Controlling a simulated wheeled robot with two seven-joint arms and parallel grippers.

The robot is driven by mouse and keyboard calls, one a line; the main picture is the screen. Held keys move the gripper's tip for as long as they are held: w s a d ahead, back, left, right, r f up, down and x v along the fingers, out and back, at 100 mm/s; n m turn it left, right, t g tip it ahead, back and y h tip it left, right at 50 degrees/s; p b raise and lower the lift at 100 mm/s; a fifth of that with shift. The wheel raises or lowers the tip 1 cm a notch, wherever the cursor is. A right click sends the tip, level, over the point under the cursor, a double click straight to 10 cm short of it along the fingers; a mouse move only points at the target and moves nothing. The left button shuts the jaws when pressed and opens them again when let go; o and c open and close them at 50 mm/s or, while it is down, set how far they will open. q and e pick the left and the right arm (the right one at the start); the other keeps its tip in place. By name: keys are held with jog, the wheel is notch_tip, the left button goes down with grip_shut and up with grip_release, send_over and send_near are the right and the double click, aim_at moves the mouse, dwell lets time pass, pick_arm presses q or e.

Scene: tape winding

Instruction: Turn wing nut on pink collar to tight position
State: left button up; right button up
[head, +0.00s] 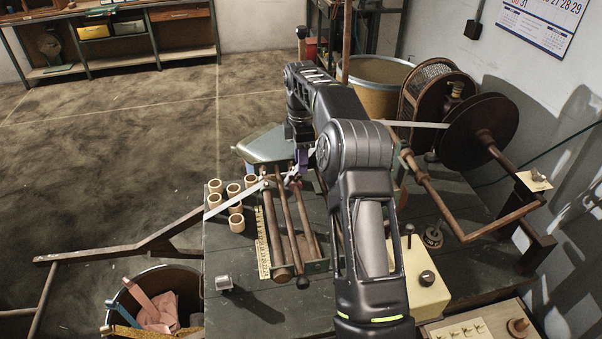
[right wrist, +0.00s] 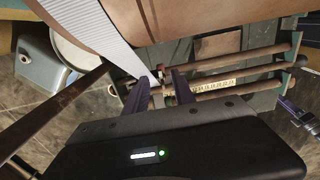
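My right gripper (head: 299,167) is at the far end of the wooden rollers (head: 302,225), mostly behind my right arm in the head view. In the right wrist view its two dark purple fingers (right wrist: 161,88) stand apart, with a gap between them. A small reddish piece (right wrist: 163,71) shows at the gap; it may be the pink collar, but I cannot make out the wing nut or its angle. Contact with the fingers is unclear. A dark device (right wrist: 297,118) at the right edge may be my left gripper; its fingers are unclear. No left arm shows in the head view.
White tape (head: 420,125) runs from the dark reel (head: 480,133) past my gripper. A ruler (head: 263,243) lies beside the rollers. Several wooden rings (head: 237,223) stand on the left of the bench. A cream box (head: 418,290) with knobs is right of my arm.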

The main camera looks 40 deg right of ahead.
aim_at(295, 177)
jog(key=shift+f+p, duration=0.4)
jog(key=shift+f, duration=1.65)
jog(key=shift+c, duration=0.4)
grip_shut()
jog(key=shift+a, duration=0.1)
